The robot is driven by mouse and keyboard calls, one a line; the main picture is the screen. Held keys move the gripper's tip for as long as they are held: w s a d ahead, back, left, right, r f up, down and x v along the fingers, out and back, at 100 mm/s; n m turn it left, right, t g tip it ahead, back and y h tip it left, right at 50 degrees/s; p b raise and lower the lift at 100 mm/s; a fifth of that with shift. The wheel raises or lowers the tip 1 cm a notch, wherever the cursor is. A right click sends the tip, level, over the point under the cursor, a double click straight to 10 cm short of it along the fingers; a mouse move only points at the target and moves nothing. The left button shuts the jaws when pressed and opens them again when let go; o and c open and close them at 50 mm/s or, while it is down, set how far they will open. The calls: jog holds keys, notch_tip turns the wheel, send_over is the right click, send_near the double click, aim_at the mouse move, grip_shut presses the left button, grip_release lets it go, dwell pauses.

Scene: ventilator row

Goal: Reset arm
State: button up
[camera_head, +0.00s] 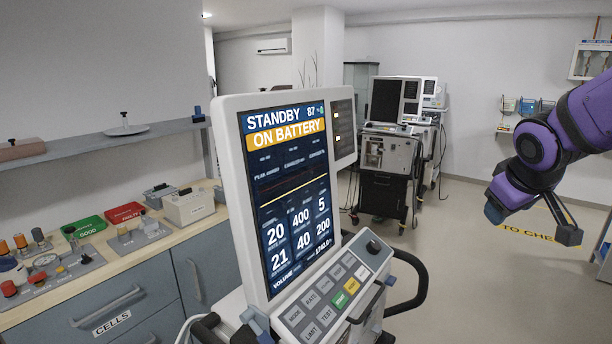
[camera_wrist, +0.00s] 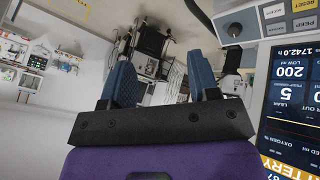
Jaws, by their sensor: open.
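My purple arm reaches in from the right in the head view, with my gripper (camera_head: 494,212) hanging low over open floor, right of the near ventilator (camera_head: 235,200). In the wrist view my gripper (camera_wrist: 161,78) has its two blue fingers apart with nothing between them. The near ventilator's screen (camera_head: 288,190) reads "STANDBY" and "ON BATTERY". Its keypad (camera_head: 328,295) has grey, green and yellow buttons and a dark knob (camera_head: 373,247). The ventilator also shows upside down at the right of the wrist view (camera_wrist: 293,92), apart from the fingers.
A wooden-topped bench (camera_head: 160,243) at left holds a green tray (camera_head: 84,228), a red tray (camera_head: 125,212) and small parts. A shelf (camera_head: 85,148) runs above it. More ventilators (camera_head: 390,160) stand at the back. The floor (camera_head: 460,275) between is clear, with a yellow marking (camera_head: 528,236).

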jog(key=s+a+r+m+y, duration=0.1)
jog(key=s+a+r, duration=0.1)
jog(key=s, duration=0.7)
jog(key=s+a+r+m+g+y, duration=0.1)
jog(key=s+a, duration=0.3)
jog(key=s, duration=0.5)
jog(key=shift+s+r+m+y, duration=0.4)
jog(key=shift+r+m, duration=0.2)
jog(key=shift+r, duration=0.05)
